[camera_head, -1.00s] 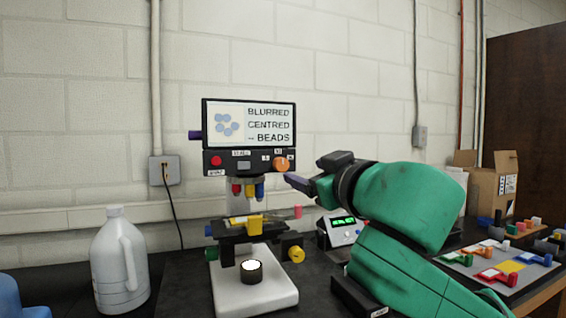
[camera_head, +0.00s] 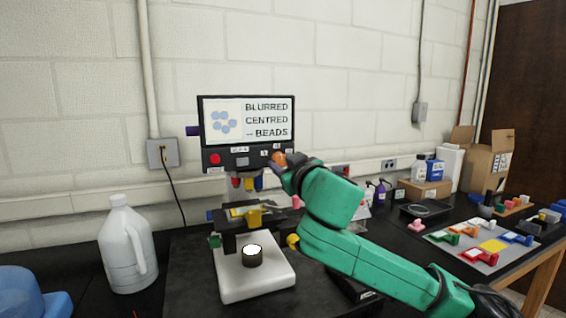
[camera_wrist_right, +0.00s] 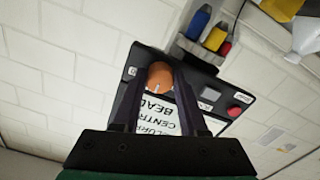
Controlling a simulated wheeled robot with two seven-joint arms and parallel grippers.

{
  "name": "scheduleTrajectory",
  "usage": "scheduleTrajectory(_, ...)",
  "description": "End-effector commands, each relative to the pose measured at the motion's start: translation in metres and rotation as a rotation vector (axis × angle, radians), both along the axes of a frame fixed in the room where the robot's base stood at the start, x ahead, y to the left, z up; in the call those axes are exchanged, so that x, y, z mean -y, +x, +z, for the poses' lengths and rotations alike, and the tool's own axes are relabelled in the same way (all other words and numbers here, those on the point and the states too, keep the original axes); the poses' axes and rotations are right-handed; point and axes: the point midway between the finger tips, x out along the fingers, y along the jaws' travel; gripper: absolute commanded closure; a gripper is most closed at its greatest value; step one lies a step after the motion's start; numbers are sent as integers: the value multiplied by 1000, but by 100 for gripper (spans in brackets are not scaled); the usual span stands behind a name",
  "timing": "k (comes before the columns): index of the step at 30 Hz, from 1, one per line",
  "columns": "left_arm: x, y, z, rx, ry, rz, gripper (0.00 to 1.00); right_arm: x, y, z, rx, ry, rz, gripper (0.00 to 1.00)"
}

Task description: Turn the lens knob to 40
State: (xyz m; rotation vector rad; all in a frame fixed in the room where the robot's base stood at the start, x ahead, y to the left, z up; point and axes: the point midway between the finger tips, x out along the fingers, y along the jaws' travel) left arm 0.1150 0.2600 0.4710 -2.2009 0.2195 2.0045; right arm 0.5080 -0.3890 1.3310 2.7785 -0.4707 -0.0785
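The microscope's screen (camera_head: 266,119) reads BLURRED, CENTRED and BEADS beside blue dots. The orange lens knob (camera_head: 279,160) is at the right end of the panel below it, partly covered by my right gripper (camera_head: 284,168). In the right wrist view the knob (camera_wrist_right: 160,76) shows a white mark on the side towards the screen. The purple fingers of my right gripper (camera_wrist_right: 160,80) stand apart, one on each side of the knob. Whether they touch it is unclear. The number scale is not readable. My left gripper is out of view.
The panel also carries a red button (camera_head: 215,159) and a grey button (camera_head: 242,161). Coloured lenses hang beneath the head, above the stage and white base (camera_head: 262,283). A white jug (camera_head: 127,245) stands left. A tray of coloured parts (camera_head: 470,252) lies right.

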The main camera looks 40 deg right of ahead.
Motion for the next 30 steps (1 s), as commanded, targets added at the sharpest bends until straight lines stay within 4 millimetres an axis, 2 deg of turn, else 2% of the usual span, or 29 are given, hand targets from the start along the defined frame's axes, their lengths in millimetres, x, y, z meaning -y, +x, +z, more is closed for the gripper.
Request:
scheduleTrajectory(14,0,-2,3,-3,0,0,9,0,-1,2,25,66,1,100)
scheduleTrajectory(20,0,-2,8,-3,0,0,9,-1,0,2,66,185,2,100)
scheduleTrajectory(30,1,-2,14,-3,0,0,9,-1,0,2,169,480,2,100)
